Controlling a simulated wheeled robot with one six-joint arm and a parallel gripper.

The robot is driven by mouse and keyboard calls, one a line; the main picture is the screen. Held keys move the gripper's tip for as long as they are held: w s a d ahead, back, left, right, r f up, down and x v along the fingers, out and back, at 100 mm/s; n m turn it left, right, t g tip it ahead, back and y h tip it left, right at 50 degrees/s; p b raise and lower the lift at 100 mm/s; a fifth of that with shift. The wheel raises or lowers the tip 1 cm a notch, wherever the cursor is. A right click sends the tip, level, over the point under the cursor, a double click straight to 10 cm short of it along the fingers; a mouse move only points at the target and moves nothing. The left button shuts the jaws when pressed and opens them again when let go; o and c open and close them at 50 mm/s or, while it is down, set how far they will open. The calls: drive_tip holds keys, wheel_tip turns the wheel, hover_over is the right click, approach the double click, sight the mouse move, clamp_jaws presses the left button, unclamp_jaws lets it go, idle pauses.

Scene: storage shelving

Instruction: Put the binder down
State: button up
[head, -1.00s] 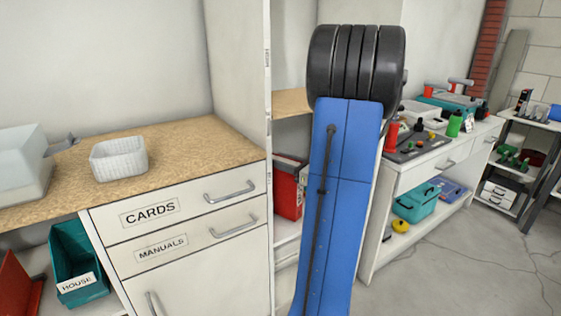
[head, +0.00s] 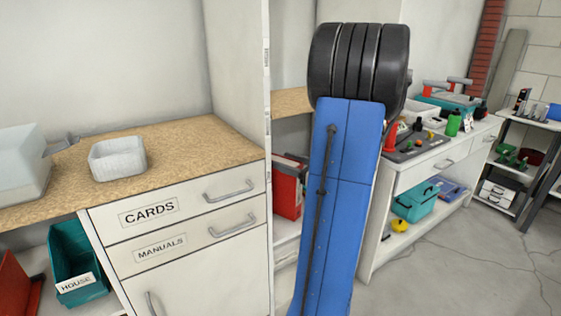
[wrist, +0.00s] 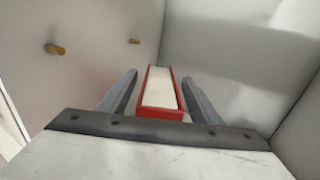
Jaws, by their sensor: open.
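In the wrist view a red binder (wrist: 160,96) with a pale inner face stands between the two fingers of my gripper (wrist: 160,92). The fingers are apart, with a gap showing on both sides of the binder. Pale compartment walls surround it. In the head view my blue arm hides the gripper. A red box-like item (head: 287,192) shows on a shelf left of the arm; I cannot tell if it is the same binder.
Pale walls (wrist: 90,60) with two small pegs are close on the left. A wooden counter (head: 190,150) holds a white basket (head: 117,160). A teal bin (head: 78,262) sits below. A white bench (head: 425,170) with tools stands right of my arm.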

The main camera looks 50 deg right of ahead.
sight(300, 166)
drive_tip(key=s, duration=0.3)
drive_tip(key=s+d, duration=0.1)
drive_tip(key=s, duration=0.5)
drive_tip(key=shift+s+d, duration=0.15)
drive_tip(key=shift+d, duration=0.1)
idle(0.3)
